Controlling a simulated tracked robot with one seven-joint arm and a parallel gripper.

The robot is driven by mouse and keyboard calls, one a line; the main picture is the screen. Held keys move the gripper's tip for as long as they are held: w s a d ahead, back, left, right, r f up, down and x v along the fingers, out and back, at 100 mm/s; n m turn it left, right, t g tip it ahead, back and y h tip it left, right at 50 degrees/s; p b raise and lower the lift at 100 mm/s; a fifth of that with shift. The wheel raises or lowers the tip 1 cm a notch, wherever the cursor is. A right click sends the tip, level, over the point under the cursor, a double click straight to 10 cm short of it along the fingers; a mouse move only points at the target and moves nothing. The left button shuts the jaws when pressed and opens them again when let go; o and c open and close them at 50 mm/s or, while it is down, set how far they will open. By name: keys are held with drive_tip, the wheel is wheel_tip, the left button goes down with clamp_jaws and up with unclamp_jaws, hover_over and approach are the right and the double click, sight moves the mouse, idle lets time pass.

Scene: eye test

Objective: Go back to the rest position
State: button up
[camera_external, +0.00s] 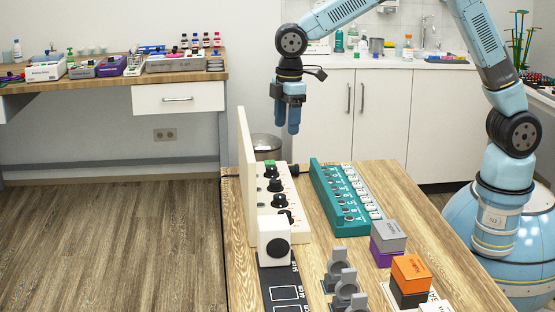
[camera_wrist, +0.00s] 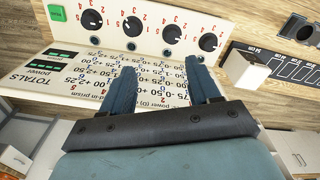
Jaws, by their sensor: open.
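My gripper (camera_external: 287,127) hangs pointing down from the arm, in the air above the far end of the wooden table (camera_external: 392,175). It is near the upright white board (camera_external: 246,160) and well above the table top. In the wrist view its two blue fingers (camera_wrist: 161,80) stand apart with nothing between them. Past the fingers lies a printed chart (camera_wrist: 85,80), along with a white panel (camera_wrist: 147,18) with several black dials. The panel (camera_external: 296,219) also shows in the external view, on the left side of the table.
A teal rack (camera_external: 318,182) stands right of the panel. A white block (camera_external: 272,243) sits by a black scale strip (camera_external: 287,286). Grey holders (camera_external: 338,266), a grey box (camera_external: 389,235) and an orange box (camera_external: 411,272) stand nearer the front. A bin (camera_external: 266,145) stands behind the table.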

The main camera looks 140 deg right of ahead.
drive_tip(key=a+r+n+t, duration=0.1)
drive_tip(key=a+r, duration=0.4)
drive_tip(key=a, duration=0.5)
drive_tip(key=a+r+t, duration=0.1)
drive_tip(key=a+r, duration=0.4)
drive_tip(key=a, duration=0.4)
drive_tip(key=a+r+n, duration=0.1)
drive_tip(key=a+r, duration=0.4)
drive_tip(key=a, duration=0.5)
drive_tip(key=s+a+n+t, duration=0.2)
drive_tip(key=s+a+t, duration=0.1)
drive_tip(key=s+a, duration=1.5)
drive_tip(key=a, duration=0.2)
drive_tip(key=shift+s+a+n, duration=0.25)
drive_tip(key=shift+a+n, duration=0.05)
drive_tip(key=shift+a, duration=0.05)
drive_tip(key=shift+r, duration=0.1)
